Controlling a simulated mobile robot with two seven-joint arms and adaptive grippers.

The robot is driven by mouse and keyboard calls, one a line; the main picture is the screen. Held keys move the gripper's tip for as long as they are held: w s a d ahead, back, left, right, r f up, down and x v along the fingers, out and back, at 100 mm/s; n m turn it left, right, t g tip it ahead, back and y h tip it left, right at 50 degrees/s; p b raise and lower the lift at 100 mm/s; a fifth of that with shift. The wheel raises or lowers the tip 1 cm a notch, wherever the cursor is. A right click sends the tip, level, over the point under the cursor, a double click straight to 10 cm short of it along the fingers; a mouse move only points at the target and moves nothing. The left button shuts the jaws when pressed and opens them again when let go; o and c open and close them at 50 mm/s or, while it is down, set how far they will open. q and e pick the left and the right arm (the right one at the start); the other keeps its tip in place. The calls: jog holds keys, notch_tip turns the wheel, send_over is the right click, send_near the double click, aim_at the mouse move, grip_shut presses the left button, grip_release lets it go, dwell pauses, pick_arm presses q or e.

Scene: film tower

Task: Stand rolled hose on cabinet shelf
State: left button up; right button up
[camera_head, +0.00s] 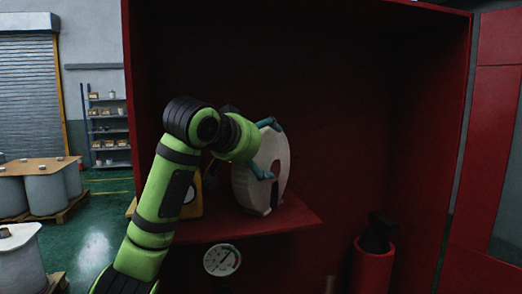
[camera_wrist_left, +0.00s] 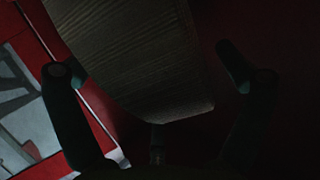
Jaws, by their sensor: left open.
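The rolled hose (camera_head: 272,165) is a pale, flat coil. In the left wrist view the hose (camera_wrist_left: 135,55) fills the upper middle as a dark ribbed band. My left gripper (camera_head: 268,150) reaches in from the left, with its teal fingers around the hose's upper part. In the wrist view the left gripper's fingers (camera_wrist_left: 150,68) are spread apart, with gaps showing beside the hose. My right gripper is not in view.
A yellow object (camera_head: 192,200) stands on the shelf left of the hose, partly behind my arm. A gauge (camera_head: 222,260) sits below the shelf. A red extinguisher-like cylinder (camera_head: 372,268) with a black top stands lower right. The cabinet side walls bound the space.

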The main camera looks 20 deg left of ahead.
pick_arm(q)
jog(key=b+v, duration=0.6)
jog(key=v, duration=0.6)
dwell(1.1)
